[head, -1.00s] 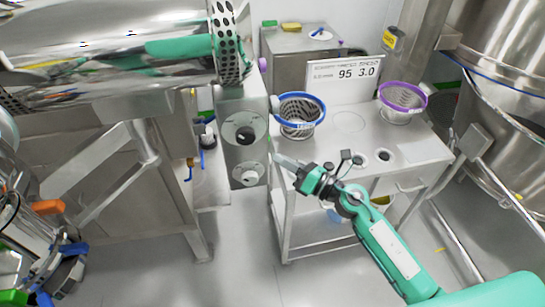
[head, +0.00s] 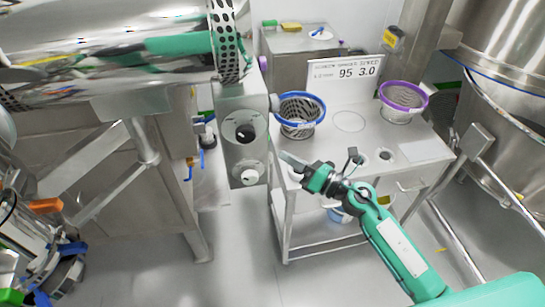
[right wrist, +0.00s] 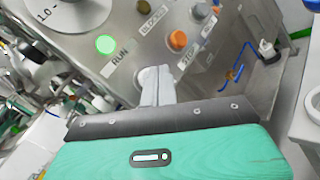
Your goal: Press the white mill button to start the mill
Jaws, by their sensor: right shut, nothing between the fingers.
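My right gripper (head: 286,159) is shut and empty, just right of the grey mill housing (head: 232,160) in the head view. In the right wrist view its shut fingertips (right wrist: 156,72) are in front of a metal control panel (right wrist: 130,85). The panel has a green lit lamp (right wrist: 105,44) marked RUN, an orange button (right wrist: 178,40) and a pale grey button (right wrist: 201,10). I cannot make out a clearly white button; the fingers cover part of the panel. Whether the fingertips touch it I cannot tell. My left gripper is not in view.
A large steel vessel (head: 510,60) stands at the right. Open floor lies in front.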

